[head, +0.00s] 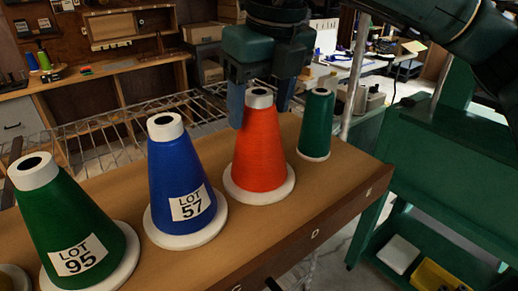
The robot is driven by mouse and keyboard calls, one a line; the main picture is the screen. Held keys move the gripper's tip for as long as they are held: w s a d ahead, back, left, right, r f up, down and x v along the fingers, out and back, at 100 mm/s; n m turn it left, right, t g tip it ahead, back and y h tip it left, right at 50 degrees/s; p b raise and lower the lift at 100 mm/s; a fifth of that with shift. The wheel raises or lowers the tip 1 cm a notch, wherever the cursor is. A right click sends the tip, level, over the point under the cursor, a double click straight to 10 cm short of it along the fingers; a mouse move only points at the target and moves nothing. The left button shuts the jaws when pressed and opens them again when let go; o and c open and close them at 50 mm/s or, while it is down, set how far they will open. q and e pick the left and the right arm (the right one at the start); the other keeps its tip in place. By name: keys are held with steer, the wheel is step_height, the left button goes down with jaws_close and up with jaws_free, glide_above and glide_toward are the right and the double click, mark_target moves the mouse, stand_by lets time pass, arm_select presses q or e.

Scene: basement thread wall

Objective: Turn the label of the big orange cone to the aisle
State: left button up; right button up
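The big orange cone (260,150) stands upright on a white round base on the wooden shelf, with a white collar at its top. No label shows on the side facing me. My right gripper (262,108) points down over it from above, one finger on each side of the upper cone. The left finger overlaps the cone's left edge, and the right finger is close to its right edge. I cannot tell whether the fingers press on it or stand just clear. My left gripper is not in view.
On the same shelf (330,190) stand a blue cone (178,170) labelled LOT 57, a green cone (70,220) labelled LOT 95, and a small green cone (316,125) close right of the orange one. A green cart (440,150) is at the right.

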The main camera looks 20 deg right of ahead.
steer(key=c, duration=0.7)
steer(key=shift+c, duration=0.4)
